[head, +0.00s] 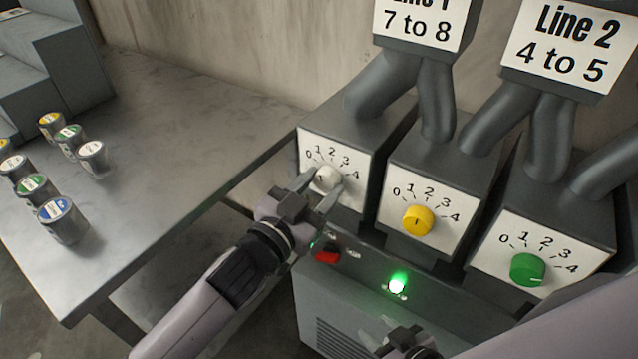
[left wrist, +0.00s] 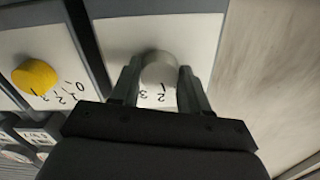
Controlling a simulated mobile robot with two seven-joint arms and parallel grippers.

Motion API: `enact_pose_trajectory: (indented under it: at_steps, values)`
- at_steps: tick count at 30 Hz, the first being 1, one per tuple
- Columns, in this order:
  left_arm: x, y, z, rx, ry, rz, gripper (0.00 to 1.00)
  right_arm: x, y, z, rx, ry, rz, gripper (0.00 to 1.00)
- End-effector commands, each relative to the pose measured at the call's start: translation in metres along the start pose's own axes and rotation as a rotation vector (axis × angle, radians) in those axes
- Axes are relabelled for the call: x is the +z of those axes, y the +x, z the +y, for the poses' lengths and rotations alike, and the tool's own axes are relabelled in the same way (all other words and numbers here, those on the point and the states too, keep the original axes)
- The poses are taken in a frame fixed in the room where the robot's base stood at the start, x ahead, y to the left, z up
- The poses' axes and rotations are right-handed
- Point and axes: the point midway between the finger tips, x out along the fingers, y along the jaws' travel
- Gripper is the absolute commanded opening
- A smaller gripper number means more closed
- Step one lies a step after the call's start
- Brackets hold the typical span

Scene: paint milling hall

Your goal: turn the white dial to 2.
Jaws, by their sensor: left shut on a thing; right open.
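The white dial (head: 326,178) sits on the leftmost dial box, on a white plate (head: 352,192) marked 0 to 4. My left gripper (head: 318,186) is shut on the white dial, one finger on each side of it. The dial also shows between the fingers in the left wrist view (left wrist: 158,70). I cannot tell for sure which number the dial points to. My right gripper (head: 408,342) is at the bottom edge of the head view, below the green lamp, open and only partly in view.
A yellow dial (head: 417,220) and a green dial (head: 527,269) sit on the boxes to the right. Below are a red switch (head: 327,257) and a lit green lamp (head: 398,283). Several paint cans stand on the table (head: 190,150) at left. Signs (head: 560,48) hang above.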

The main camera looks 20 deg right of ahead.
Motion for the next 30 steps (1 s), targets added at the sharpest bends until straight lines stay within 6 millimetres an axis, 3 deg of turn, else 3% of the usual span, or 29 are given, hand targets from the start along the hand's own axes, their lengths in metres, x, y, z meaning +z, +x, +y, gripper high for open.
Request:
enact_pose_trajectory:
  at_steps: [15,30]
  values:
    - [0.0009,-0.0003,-0.0001,0.001,0.269,-0.003,0.15,-0.0098,-0.0069,0.0,0.0,0.0,0.001,0.43]
    - [0.0016,-0.0003,0.0,0.001,0.294,-0.003,0.15,-0.0101,-0.0071,0.0,0.0,0.0,0.001,0.43]
